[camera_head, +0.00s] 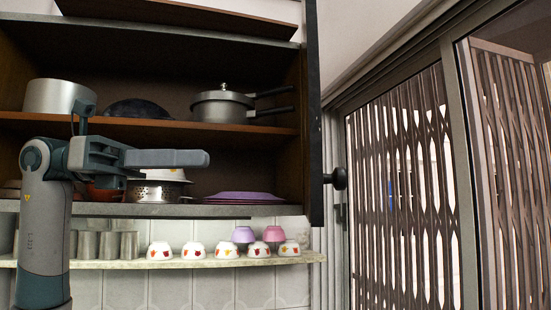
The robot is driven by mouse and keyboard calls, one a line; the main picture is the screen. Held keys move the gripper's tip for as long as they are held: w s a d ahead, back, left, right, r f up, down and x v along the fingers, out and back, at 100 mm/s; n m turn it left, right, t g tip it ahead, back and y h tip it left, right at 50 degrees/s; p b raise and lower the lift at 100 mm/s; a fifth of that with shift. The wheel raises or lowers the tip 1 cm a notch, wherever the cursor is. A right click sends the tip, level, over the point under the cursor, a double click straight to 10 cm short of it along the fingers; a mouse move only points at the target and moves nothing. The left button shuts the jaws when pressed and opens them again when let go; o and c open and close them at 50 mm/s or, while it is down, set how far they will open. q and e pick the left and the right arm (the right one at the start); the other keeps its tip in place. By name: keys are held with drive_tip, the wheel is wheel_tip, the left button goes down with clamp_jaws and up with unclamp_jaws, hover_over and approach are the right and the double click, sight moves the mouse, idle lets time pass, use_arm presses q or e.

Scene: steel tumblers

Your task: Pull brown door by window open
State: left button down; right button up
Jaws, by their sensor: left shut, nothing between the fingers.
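The dark brown cabinet door (315,120) hangs by the window and is seen nearly edge-on, swung out from the cabinet's right side. Its round black knob (340,178) sticks out to the right, towards the window. The cabinet interior stands open to view. My left gripper (205,158) is in front of the shelves, left of the door and apart from it. Its fingers point right, are shut and hold nothing. It hides part of the lower shelf's contents. My right gripper is not in view.
A steel pot with handles (223,104) is on the middle shelf. Purple plates (244,197) and a steel strainer (156,191) are below. Several bowls and steel tumblers (129,245) line the narrow ledge (200,262). A sliding window (400,190) with a lattice grille is at right.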

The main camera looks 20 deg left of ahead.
use_arm(q)
drive_tip(key=p+x, duration=0.6)
drive_tip(key=x, duration=0.8)
drive_tip(key=shift+w, duration=0.2)
drive_tip(key=shift+d+f, duration=0.1)
drive_tip(key=shift+d, duration=0.05)
drive_tip(key=w+d+t, duration=0.1)
drive_tip(key=w+d, duration=0.2)
drive_tip(key=d, duration=0.4)
drive_tip(key=w+d+n+t+b, duration=0.1)
drive_tip(key=w+d, duration=0.1)
drive_tip(key=d, duration=0.5)
drive_tip(key=shift+w+d+n+y, duration=0.3)
drive_tip(key=shift+w+y, duration=0.05)
drive_tip(key=shift+y, duration=0.05)
drive_tip(key=shift+d, duration=0.1)
